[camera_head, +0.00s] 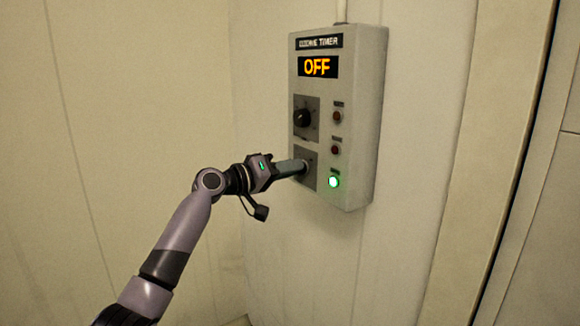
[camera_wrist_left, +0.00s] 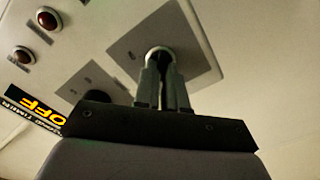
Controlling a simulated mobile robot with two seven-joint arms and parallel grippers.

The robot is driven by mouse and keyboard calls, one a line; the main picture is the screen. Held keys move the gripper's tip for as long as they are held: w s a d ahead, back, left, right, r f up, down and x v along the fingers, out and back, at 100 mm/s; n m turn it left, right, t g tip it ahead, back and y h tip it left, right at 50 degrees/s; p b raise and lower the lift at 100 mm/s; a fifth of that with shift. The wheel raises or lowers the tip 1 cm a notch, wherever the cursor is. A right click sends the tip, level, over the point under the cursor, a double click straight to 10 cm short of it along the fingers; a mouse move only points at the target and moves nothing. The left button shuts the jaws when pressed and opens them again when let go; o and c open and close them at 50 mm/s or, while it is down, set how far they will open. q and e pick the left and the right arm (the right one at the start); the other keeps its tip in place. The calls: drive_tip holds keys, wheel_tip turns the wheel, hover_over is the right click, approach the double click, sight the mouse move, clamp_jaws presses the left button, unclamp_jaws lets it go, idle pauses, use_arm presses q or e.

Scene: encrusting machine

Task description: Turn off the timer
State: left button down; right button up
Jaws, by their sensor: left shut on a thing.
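The timer (camera_head: 350,130) is a pale grey box on the wall. Its display (camera_head: 318,67) reads OFF in orange letters; the display also shows at the left edge of the left wrist view (camera_wrist_left: 35,108). An upper black knob (camera_head: 302,118) sits on a grey plate. My left gripper (camera_head: 304,167) is at the lower plate, shut on the lower knob, which the fingers mostly hide. In the left wrist view the fingertips (camera_wrist_left: 162,62) close around this knob (camera_wrist_left: 160,54) at the plate's middle. My right gripper is not in view.
Two dark reddish lamps (camera_head: 337,116) and a lit green lamp (camera_head: 334,182) run down the timer's right side. A conduit (camera_head: 341,11) rises from its top. Plain wall panels surround it, and a door-like frame (camera_head: 520,150) stands at the right. The space left of the timer is clear.

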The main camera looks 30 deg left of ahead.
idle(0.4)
use_arm(q)
drive_tip(key=c, duration=1.2)
unclamp_jaws()
drive_tip(key=b+v, duration=0.2)
drive_tip(key=v, duration=0.5)
drive_tip(key=shift+f, duration=0.15)
